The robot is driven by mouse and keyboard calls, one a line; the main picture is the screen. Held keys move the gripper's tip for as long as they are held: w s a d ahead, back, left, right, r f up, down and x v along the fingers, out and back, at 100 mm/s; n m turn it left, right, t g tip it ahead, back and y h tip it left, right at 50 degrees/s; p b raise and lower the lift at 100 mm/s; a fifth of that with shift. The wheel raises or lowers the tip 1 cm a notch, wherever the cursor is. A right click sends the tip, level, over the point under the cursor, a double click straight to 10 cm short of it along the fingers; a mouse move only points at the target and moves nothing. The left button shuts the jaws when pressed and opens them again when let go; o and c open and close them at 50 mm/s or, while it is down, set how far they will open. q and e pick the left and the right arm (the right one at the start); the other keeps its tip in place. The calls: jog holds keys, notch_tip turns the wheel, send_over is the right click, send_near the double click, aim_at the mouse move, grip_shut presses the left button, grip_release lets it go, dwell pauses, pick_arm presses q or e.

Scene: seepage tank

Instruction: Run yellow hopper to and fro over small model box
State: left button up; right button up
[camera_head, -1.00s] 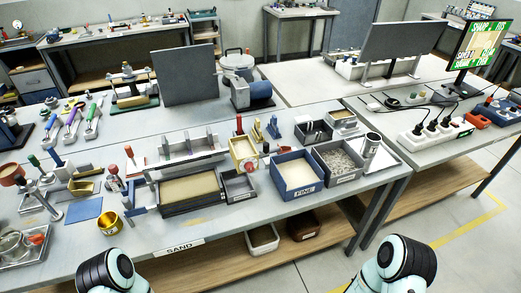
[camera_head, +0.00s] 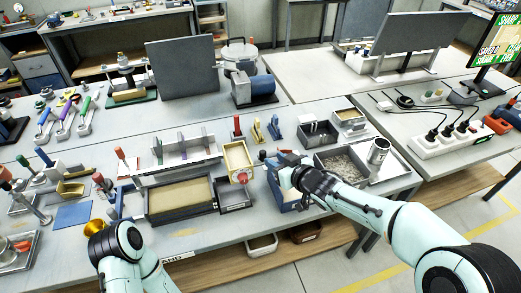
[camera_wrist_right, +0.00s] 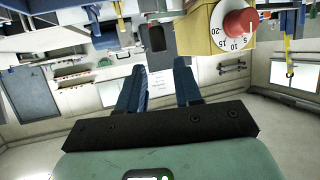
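The yellow hopper (camera_head: 238,156), a yellow-framed open tray with a red dial on its front, stands behind the small model box (camera_head: 236,196), a small dark grey open box. My right gripper (camera_head: 267,158) is just right of the hopper, apart from it. In the right wrist view the two blue fingers (camera_wrist_right: 160,75) are spread with nothing between them, and the hopper (camera_wrist_right: 204,30) shows at upper right with its red dial. My left arm shows at lower left; its gripper is out of view.
A larger box of sand (camera_head: 180,199) stands left of the small box. A blue-fronted bin (camera_head: 283,196) is partly hidden under my right arm. The table front is clear.

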aim_at(264, 154)
jog(key=p+x, duration=0.1)
jog(key=x, duration=0.9)
jog(key=shift+w+a+f, duration=0.1)
jog(key=shift+w, duration=0.1)
pick_arm(q)
jog(key=shift+w+r, duration=0.85)
pick_arm(e)
grip_shut()
pick_arm(q)
jog(key=shift+s+f, duration=0.1)
pick_arm(e)
jog(key=shift+s, duration=0.1)
